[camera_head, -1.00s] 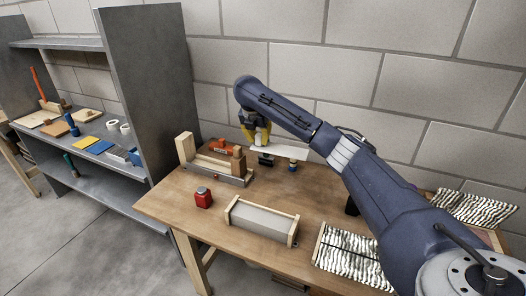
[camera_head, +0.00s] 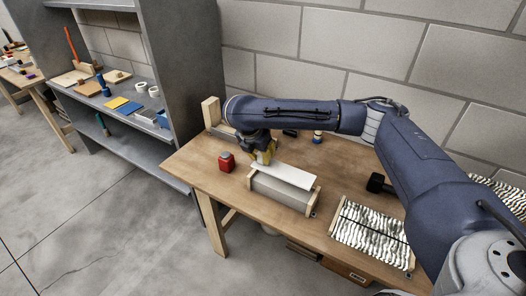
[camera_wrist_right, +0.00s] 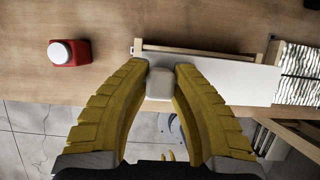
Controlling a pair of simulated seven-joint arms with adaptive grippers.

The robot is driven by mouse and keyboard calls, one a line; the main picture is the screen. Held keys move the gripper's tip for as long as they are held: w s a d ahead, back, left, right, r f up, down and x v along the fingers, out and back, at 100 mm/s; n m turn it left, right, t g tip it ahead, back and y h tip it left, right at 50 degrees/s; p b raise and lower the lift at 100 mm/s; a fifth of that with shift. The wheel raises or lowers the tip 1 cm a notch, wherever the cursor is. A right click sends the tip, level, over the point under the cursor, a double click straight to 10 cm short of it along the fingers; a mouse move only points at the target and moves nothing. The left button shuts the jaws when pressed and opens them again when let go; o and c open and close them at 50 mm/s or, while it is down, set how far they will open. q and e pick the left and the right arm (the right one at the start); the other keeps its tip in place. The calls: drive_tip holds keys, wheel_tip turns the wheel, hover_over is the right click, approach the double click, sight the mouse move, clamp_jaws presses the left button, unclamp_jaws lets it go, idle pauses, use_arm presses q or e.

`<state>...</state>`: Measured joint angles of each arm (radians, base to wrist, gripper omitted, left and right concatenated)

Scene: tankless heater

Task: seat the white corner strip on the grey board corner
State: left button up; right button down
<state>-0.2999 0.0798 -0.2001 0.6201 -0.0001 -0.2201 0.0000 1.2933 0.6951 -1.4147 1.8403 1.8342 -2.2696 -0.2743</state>
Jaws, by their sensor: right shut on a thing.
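The white corner strip (camera_head: 284,176) is a long, thin, pale piece held at its left end by my right gripper (camera_head: 264,156). In the right wrist view the yellow fingers (camera_wrist_right: 162,76) are closed around a pale block, and the strip (camera_wrist_right: 228,80) runs out to the right of them. The grey board (camera_head: 278,195) lies on the table between two wooden end pieces. The strip lies along the board's upper far edge in the head view; I cannot tell whether they touch. In the wrist view the strip hides most of the board. My left gripper is not in view.
A red jar with a pale lid (camera_head: 227,162) stands left of the board. Black-and-white striped panels (camera_head: 370,236) lie to the right, with a dark hammer-like tool (camera_head: 378,184) behind them. A grey shelf (camera_head: 190,85) stands at the left. The table's front edge is close to the board.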

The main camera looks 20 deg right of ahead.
idle(0.5)
drive_tip(key=shift+f, duration=2.7)
drive_tip(key=shift+f, duration=0.85)
drive_tip(key=c, duration=1.2)
unclamp_jaws()
drive_tip(key=shift+o, duration=0.2)
drive_tip(key=v, duration=1.2)
drive_tip(key=shift+w, duration=0.15)
